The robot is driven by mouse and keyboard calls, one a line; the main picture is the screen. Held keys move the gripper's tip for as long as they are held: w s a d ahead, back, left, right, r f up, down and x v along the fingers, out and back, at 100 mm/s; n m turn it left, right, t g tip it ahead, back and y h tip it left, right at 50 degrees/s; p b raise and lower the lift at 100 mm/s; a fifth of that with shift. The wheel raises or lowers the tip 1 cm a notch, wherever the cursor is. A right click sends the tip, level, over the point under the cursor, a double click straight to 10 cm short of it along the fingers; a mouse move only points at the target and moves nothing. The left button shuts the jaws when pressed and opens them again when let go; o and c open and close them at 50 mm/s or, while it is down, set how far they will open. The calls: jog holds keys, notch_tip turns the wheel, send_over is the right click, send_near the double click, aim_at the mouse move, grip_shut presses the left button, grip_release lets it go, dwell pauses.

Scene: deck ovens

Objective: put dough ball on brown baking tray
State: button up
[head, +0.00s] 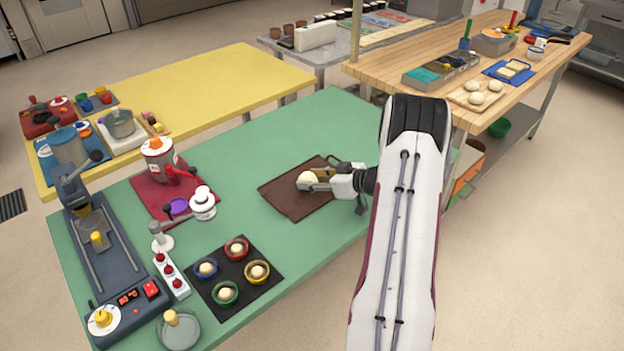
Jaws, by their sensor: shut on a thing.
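The brown baking tray (290,212) lies on the green table, right of its middle. A pale dough ball (307,178) is between the fingers of my gripper (316,182), which is shut on it. The gripper reaches in from the right, over the tray. My gripper and wrist hide part of the tray's right side.
A black mat (222,293) with several coloured bowls of dough lies at the table's front. A red mat (149,205) with a pot and a grey press machine (118,260) stand left. More dough balls sit on a board (461,97) on the wooden table. The green table's far part is clear.

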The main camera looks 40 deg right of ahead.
jog(key=shift+f, duration=0.1)
jog(key=o, duration=1.1)
jog(key=shift+o, duration=0.2)
jog(key=shift+s+r, duration=0.15)
jog(key=shift+r, duration=0.05)
jog(key=v, duration=1.1)
jog(key=shift+s+d+r, duration=0.1)
jog(key=shift+s, duration=0.25)
